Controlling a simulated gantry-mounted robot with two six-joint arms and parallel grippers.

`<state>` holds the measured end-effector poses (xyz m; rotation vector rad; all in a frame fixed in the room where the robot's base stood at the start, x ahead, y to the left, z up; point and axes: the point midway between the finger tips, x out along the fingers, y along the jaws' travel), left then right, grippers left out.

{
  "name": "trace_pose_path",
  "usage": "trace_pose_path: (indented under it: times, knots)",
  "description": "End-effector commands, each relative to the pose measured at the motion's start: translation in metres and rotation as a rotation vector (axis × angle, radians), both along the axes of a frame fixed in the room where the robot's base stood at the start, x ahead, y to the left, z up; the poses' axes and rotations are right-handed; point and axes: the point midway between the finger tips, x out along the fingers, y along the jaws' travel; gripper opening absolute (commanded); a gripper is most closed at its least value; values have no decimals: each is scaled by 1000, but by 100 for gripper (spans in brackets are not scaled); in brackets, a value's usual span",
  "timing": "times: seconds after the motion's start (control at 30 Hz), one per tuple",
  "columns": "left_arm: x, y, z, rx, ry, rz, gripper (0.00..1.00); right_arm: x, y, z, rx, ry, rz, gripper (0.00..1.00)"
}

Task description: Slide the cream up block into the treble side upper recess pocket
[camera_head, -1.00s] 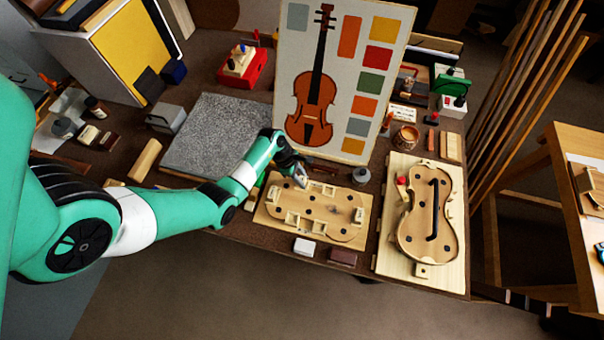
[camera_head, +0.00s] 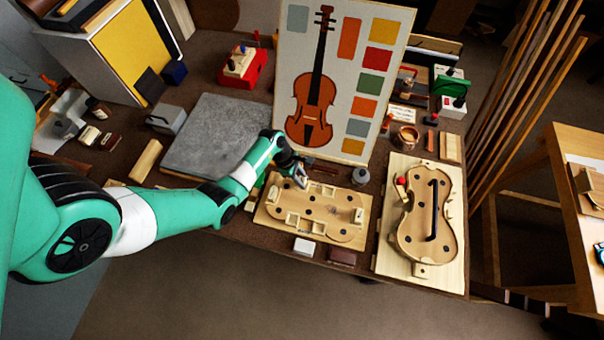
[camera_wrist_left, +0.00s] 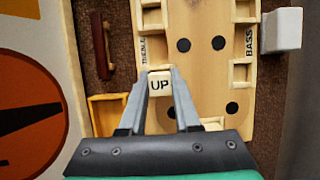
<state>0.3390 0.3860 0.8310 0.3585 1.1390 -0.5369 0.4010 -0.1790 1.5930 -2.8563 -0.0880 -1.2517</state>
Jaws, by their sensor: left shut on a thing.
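The cream block marked UP (camera_wrist_left: 160,86) is held between the fingertips of my left gripper (camera_wrist_left: 160,76) in the left wrist view. In the head view my left gripper (camera_head: 302,182) is at the back left part of the pale wooden mould board (camera_head: 336,238), and hides the block. In the wrist view the block is at the board's TREBLE edge, across from a bass-side pocket (camera_wrist_left: 240,75). The fingers and block cover the treble side upper recess pocket, so I cannot tell whether the block is inside it or above it. My right gripper is not in view.
A white block (camera_head: 304,246) and a dark red block (camera_head: 342,257) lie before the board. A violin-shaped form (camera_head: 413,240) on a second board stands to the right. The violin poster (camera_head: 342,110) rises close behind. A dark red bar (camera_wrist_left: 100,45) lies beside the treble edge.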

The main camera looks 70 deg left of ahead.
Motion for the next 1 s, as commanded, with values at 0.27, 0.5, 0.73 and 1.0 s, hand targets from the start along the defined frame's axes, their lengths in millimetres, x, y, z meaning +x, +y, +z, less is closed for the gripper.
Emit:
trace_pose_path:
  times: [0.27,0.5,0.73,1.0]
  knots:
    - [0,0,1,0,0,0,0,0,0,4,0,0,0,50]
    - [0,0,0,0,0,0,0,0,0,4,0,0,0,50]
    - [0,0,0,0,0,0,0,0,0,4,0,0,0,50]
    - [0,0,0,1,-1,0,0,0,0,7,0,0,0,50]
